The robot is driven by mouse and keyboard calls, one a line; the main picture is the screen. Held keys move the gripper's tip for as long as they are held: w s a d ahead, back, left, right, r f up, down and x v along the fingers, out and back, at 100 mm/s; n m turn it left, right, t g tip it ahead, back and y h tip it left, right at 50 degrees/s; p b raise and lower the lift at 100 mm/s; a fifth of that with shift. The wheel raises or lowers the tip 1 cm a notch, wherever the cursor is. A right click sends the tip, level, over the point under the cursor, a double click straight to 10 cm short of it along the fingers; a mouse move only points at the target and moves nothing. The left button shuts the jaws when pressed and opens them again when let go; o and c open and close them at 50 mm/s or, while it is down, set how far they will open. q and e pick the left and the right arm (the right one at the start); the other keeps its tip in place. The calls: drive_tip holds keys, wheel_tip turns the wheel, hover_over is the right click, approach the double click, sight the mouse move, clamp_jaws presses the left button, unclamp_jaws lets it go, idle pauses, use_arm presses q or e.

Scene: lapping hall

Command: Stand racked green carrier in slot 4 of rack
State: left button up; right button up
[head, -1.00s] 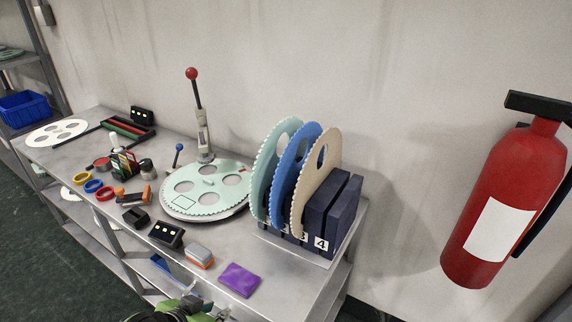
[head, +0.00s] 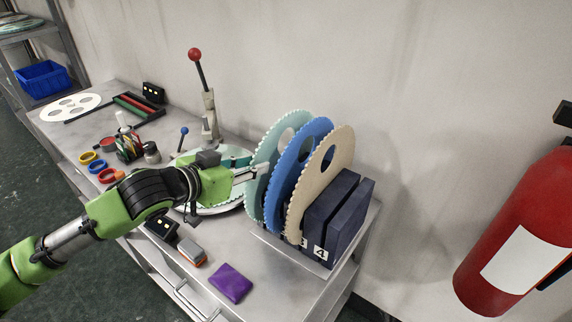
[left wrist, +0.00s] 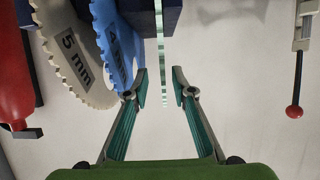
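The racked green carrier (head: 262,178), a pale green toothed disc, stands upright leftmost in the dark blue rack (head: 337,212). In the left wrist view the green carrier (left wrist: 161,45) shows edge-on. My left gripper (head: 259,171) is at the carrier's left edge; in the left wrist view the open gripper (left wrist: 161,78) has a fingertip on each side of the carrier's edge, with gaps visible. A blue carrier (head: 296,165) and a beige carrier (head: 322,180) stand to its right. Slot 4, right of the beige carrier by the "4" label (head: 320,254), looks empty.
A lapping plate with another pale green disc (head: 236,155) lies behind my left arm, near a red-knobbed lever (head: 203,90). A fire extinguisher (head: 510,235) is at right.

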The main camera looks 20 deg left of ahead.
sight(272, 159)
use_arm(q)
drive_tip(key=p+x, duration=0.1)
drive_tip(key=x, duration=0.4)
drive_tip(key=p+x, duration=0.1)
drive_tip(key=x, duration=0.4)
drive_tip(key=shift+a+f, duration=0.2)
drive_tip(key=shift+w+f, duration=0.2)
drive_tip(key=shift+s, duration=0.1)
clamp_jaws()
use_arm(e)
drive_tip(key=shift+w+r, duration=0.2)
drive_tip(key=shift+r, duration=0.45)
drive_tip(key=shift+w+r, duration=0.2)
drive_tip(key=shift+r, duration=0.45)
use_arm(q)
drive_tip(key=shift+r, duration=0.25)
